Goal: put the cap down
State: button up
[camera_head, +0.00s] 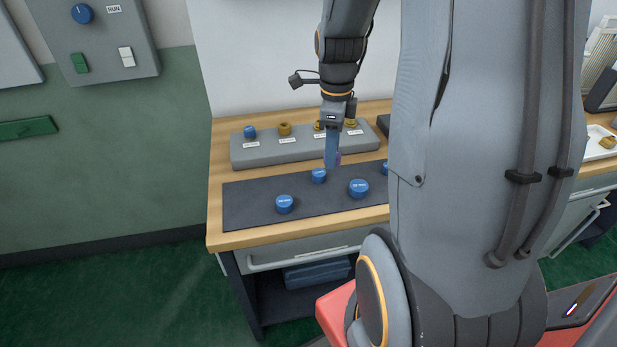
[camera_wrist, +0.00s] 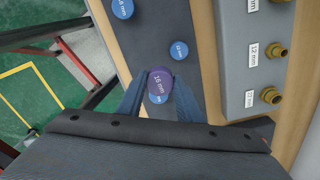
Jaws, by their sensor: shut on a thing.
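My gripper (camera_head: 332,160) is shut on a purple cap (camera_wrist: 160,82) marked 16 mm, with one blue-grey finger on each side. In the head view the purple cap (camera_head: 338,158) shows only as a small patch beside the fingers. The gripper is over the back part of the dark mat (camera_head: 250,207); the cap appears to be held above it. Blue caps lie on the mat: one at front left (camera_head: 285,204), one close below the gripper (camera_head: 319,176), a larger one (camera_head: 358,188), and one partly hidden by my arm (camera_head: 386,168).
A grey block (camera_head: 240,155) behind the mat carries brass fittings (camera_head: 285,129) with labels and a blue cap (camera_head: 250,132) at its left end. A white tray (camera_head: 600,150) stands at far right. The mat's left end is bare. The wooden bench edge (camera_head: 230,241) runs along the front.

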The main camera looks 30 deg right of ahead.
aim_at(330, 188)
jog(key=shift+w+d+r+m, duration=0.1)
jog(key=shift+w+d+m, duration=0.05)
jog(key=shift+m, duration=0.15)
jog(key=shift+f, duration=0.35)
jog(key=shift+d+f+p, duration=0.1)
jog(key=shift+f+p, duration=0.6)
jog(key=shift+f, duration=3.85)
jog(key=shift+f, duration=0.1)
jog(key=o, duration=1.1)
jog(key=shift+o, duration=0.2)
